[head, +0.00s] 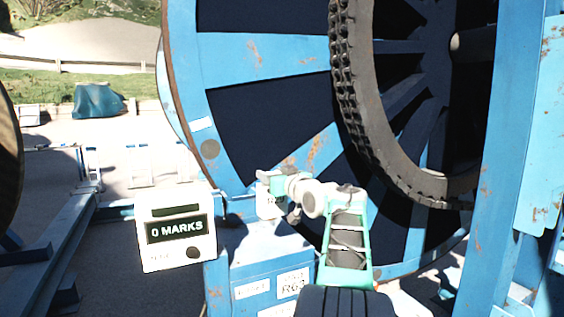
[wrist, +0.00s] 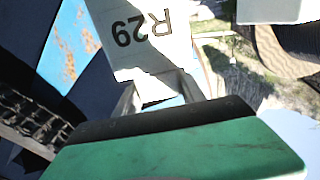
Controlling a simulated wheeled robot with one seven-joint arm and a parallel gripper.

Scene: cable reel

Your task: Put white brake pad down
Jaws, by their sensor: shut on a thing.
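My gripper (wrist: 158,92) is shut on the white brake pad (wrist: 140,38), a pale block marked R29 that appears upside down in the wrist view. In the head view my gripper (head: 268,184) is at the end of my arm, in front of the lower part of the blue reel. A small part of the white pad (head: 267,208) shows just below it, above the blue box. I cannot tell whether the pad touches anything beneath it.
The blue box (head: 262,258) with white labels stands below my gripper. A white counter reading 0 MARKS (head: 177,240) is to its left. The large blue reel (head: 262,62) with a black chained ring (head: 375,130) fills the back. A blue frame post (head: 512,130) stands at right.

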